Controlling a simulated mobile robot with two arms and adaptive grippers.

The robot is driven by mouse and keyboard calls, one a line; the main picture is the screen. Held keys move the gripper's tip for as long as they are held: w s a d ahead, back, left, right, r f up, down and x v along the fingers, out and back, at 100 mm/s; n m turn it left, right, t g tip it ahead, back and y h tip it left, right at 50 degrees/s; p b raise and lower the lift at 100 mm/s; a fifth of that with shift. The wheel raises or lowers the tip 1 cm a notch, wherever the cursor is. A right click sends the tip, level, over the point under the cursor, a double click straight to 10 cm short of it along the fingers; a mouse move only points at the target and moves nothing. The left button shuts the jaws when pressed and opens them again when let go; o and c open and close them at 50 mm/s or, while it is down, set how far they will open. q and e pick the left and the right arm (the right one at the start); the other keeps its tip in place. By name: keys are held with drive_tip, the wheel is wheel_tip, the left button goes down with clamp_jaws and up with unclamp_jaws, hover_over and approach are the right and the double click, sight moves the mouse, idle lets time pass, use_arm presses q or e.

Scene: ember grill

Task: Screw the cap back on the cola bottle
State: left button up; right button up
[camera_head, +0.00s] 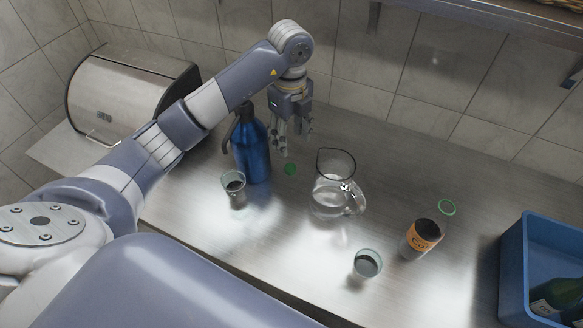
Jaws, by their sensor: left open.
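The cola bottle (424,234) stands on the steel counter at the right, clear with an orange label and dark liquid inside. A green ring (447,207) shows at its top; I cannot tell more of its mouth. A small green cap (290,169) lies on the counter, beside the blue siphon bottle. My left gripper (287,146) points down over the counter, just above and behind the cap in the picture. It is open and holds nothing I can see. My right gripper is not in view.
The blue siphon bottle (250,150) stands just left of the cap. A glass jug (332,188) stands between cap and cola bottle. A blue crate (513,262) is at right, a steel bread box (125,92) at left.

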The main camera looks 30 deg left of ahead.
use_arm(q)
drive_tip(key=shift+s, duration=0.1)
drive_tip(key=p, duration=0.1)
hover_over(291, 167)
wheel_tip(291, 167, down, 5)
drive_tip(key=shift+s+r, duration=0.1)
drive_tip(key=shift+r, duration=0.1)
drive_tip(key=shift+f, duration=0.55)
drive_tip(key=shift+f+p, duration=0.5)
drive_tip(key=shift+p, duration=0.3)
wheel_tip(291, 167, down, 3)
drive_tip(key=shift+f+p, duration=0.2)
drive_tip(key=shift+p, duration=0.55)
drive_tip(key=shift+f, duration=0.4)
